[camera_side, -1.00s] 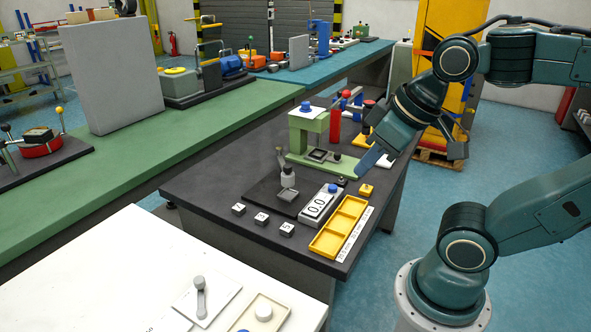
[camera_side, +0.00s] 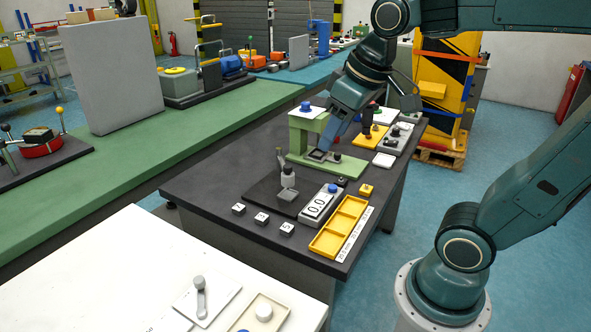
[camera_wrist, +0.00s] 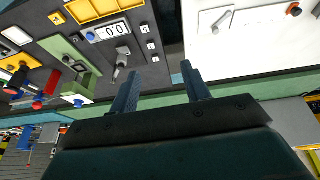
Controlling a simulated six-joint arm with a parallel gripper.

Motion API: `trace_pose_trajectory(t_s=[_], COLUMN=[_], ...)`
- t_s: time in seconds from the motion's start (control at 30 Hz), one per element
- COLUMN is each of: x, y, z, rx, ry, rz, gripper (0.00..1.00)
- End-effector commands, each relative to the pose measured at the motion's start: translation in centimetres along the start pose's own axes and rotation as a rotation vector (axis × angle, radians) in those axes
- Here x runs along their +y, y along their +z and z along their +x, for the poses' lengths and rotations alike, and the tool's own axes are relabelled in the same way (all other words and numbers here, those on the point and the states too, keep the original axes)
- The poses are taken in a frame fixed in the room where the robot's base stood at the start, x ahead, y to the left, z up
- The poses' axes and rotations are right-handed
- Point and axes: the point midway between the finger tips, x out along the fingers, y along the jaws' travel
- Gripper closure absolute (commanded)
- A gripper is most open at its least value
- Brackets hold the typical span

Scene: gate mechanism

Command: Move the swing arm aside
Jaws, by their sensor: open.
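A grey lever (camera_side: 200,296) with a round pivot lies on a white plate on the white table at the front left; it looks like the swing arm. In the wrist view the lever (camera_wrist: 222,20) shows at the top, beyond my fingers. My gripper (camera_side: 323,148) is at the green press stand on the dark table, far from the lever. In the wrist view its two fingers (camera_wrist: 160,83) are spread apart with nothing between them. From the side the fingers overlap the stand, so I cannot tell how close they are.
The green press stand (camera_side: 308,128), a digital gauge (camera_side: 319,203), a yellow tray (camera_side: 327,242) and small numbered blocks (camera_side: 261,217) stand on the dark table. Much of the white table (camera_side: 110,270) is bare.

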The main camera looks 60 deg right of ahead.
Motion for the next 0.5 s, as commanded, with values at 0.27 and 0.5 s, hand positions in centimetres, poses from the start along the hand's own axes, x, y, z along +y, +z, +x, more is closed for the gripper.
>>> trace_pose_trajectory(t_s=[0.27,0.5], x=[2.8,5.7], y=[-5.5,-9.6], z=[1.6,3.9], rx=[-0.085,-0.153], ry=[0.014,0.017], rz=[-0.001,-0.003], gripper=[0.53,0.53])
